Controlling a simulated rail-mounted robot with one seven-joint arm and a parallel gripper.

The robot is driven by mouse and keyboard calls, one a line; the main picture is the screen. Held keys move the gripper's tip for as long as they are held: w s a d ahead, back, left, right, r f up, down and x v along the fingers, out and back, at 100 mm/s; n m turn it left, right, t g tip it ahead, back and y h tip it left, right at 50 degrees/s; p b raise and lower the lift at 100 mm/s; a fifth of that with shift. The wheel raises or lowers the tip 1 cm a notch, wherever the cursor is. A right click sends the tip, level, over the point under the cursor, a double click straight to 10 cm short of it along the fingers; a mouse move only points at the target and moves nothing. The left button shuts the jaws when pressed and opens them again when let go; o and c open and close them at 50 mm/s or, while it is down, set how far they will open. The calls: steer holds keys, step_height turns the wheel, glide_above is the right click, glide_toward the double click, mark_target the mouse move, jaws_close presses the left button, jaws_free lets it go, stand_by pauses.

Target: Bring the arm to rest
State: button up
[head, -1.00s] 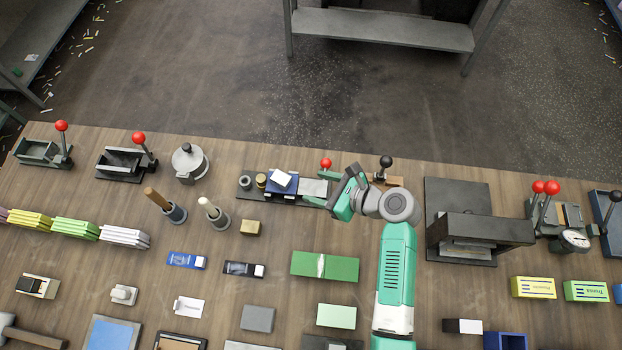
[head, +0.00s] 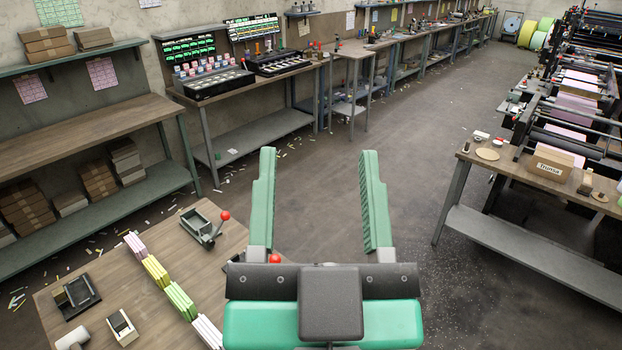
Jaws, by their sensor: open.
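My gripper (head: 317,165) fills the lower middle of the head view. Its two long green fingers are spread wide apart and nothing is between them. The fingers point away from me, above the floor past the end of the near wooden table (head: 230,232). The dark crossbar and green body of the gripper hide part of that table and what stands on it.
On the near table are a vise-like tool with a red knob (head: 208,223) and several coloured stacks (head: 157,272). A wooden bench (head: 85,130) stands at the left, a table with a labelled box (head: 550,163) at the right. The floor (head: 310,195) between is open.

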steer(key=shift+s+a+r+n+t, duration=0.15)
steer(key=shift+s+r+n+t, duration=0.1)
steer(key=shift+s+r, duration=0.25)
steer(key=shift+s+a+r+n+t, duration=0.15)
steer(key=shift+s+r+n, duration=0.1)
steer(key=shift+s+r, duration=0.25)
steer(key=shift+f, duration=0.1)
step_height(320, 180, up, 17)
steer(key=p, duration=1.6)
steer(key=shift+f, duration=0.15)
steer(key=shift+a, duration=0.1)
